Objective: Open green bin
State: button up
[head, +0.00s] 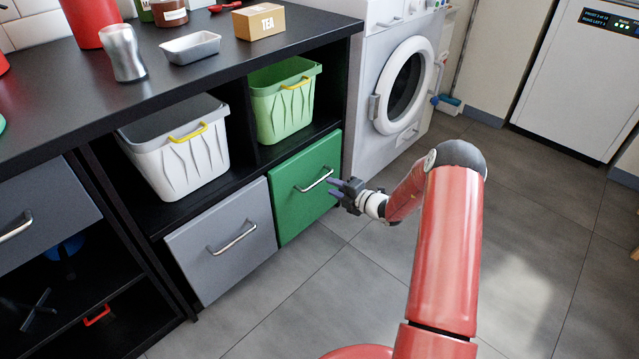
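The green bin front (290,213) is a flat green panel in the lower right of the black unit. It looks closed, flush beside the grey front. Its silver bar handle (314,181) runs slantwise across the upper part. My gripper (333,190) is at the right edge of the green front, just right of and below the handle's right end. Its dark fingers point left and look spread apart, with nothing between them. I cannot tell how far the fingers are from the panel in depth.
A grey front (222,240) with a handle adjoins on the left. A white basket (180,160) and a light green basket (284,105) stand on the shelf above. A washing machine (395,95) stands behind right. The tiled floor in front is clear.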

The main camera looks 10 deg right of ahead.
aim_at(320, 182)
jog(key=shift+m, duration=0.3)
jog(key=x, duration=0.7)
jog(key=shift+w+f, duration=0.35)
jog(key=shift+w, duration=0.05)
grip_shut()
